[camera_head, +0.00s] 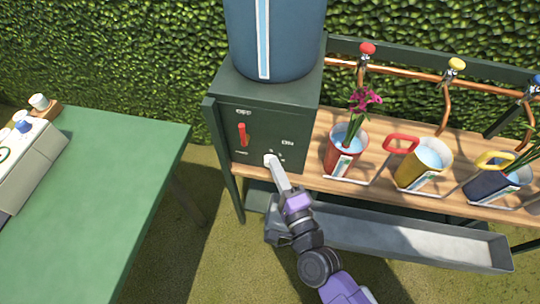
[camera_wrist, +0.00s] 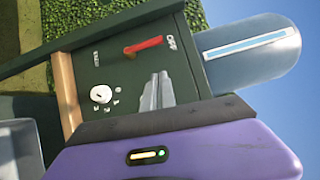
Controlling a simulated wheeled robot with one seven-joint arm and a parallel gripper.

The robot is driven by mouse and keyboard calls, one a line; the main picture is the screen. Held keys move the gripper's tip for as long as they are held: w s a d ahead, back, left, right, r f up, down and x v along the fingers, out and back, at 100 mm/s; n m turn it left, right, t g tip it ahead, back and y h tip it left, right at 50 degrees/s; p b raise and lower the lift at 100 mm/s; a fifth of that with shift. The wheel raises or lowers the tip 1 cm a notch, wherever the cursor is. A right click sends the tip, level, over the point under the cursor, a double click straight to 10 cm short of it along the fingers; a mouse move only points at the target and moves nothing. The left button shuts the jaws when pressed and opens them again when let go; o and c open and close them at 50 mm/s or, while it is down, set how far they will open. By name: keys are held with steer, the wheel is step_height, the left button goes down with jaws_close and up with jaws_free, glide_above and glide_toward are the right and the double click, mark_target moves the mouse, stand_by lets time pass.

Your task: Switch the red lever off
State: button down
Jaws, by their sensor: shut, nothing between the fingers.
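The red lever (camera_head: 242,134) is on the front of a dark green control box (camera_head: 228,112) below a blue tank. Its handle runs up toward a white OFF label above it; a smaller white label is below. In the wrist view the red lever (camera_wrist: 143,46) lies between the two labels. My gripper (camera_head: 273,166) is shut and empty, in front of the box, right of and below the lever, apart from it. In the wrist view its fingers (camera_wrist: 157,91) cover part of the panel. Whether they touch the panel is unclear.
A round white knob (camera_head: 268,159) is by the fingertips. Right of the box, a wooden shelf (camera_head: 316,180) holds red, yellow and dark blue watering cups under copper pipes with taps. A grey trough (camera_head: 405,240) hangs below. A green table (camera_head: 110,200) is at left.

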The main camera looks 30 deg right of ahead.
steer(key=shift+s+a, duration=0.1)
steer(key=shift+s, duration=1.05)
steer(key=s+r+n+g, duration=0.1)
steer(key=s+r+n, duration=0.2)
steer(key=s+n, duration=0.3)
steer(key=s+d+r+n+g+y, duration=0.1)
steer(key=s+r+n, duration=0.1)
steer(key=s+n, duration=0.5)
steer(key=s+d+r+n+g, duration=0.1)
steer(key=s+r+n, duration=0.2)
steer(key=s, duration=1)
steer(key=n, duration=0.3)
steer(key=shift+s+r+n+g+y, duration=0.2)
steer(key=shift+r+n+g+y, duration=0.1)
steer(key=shift+r+n+g, duration=0.1)
